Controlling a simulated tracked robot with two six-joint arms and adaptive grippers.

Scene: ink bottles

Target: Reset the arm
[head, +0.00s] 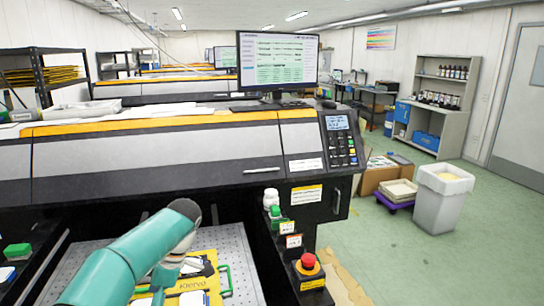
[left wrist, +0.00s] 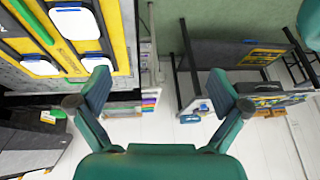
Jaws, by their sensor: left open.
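My left arm (head: 140,256) comes in from the bottom left, in front of the printer, its bend over the perforated bed (head: 233,243). My left gripper (left wrist: 160,84) shows in the left wrist view with its two teal fingers spread wide and nothing between them. In the head view I cannot make out its fingers. A yellow board (head: 205,268) with white pads lies on the bed, partly hidden by the arm. In the left wrist view a yellow board with white pads (left wrist: 73,23) is at the upper left, apart from the fingers. My right gripper is not in view.
A large printer (head: 160,155) with a control panel (head: 341,140) spans the middle. A white bin (head: 441,200) and a bottle shelf (head: 438,98) stand at right. The green floor between is mostly clear.

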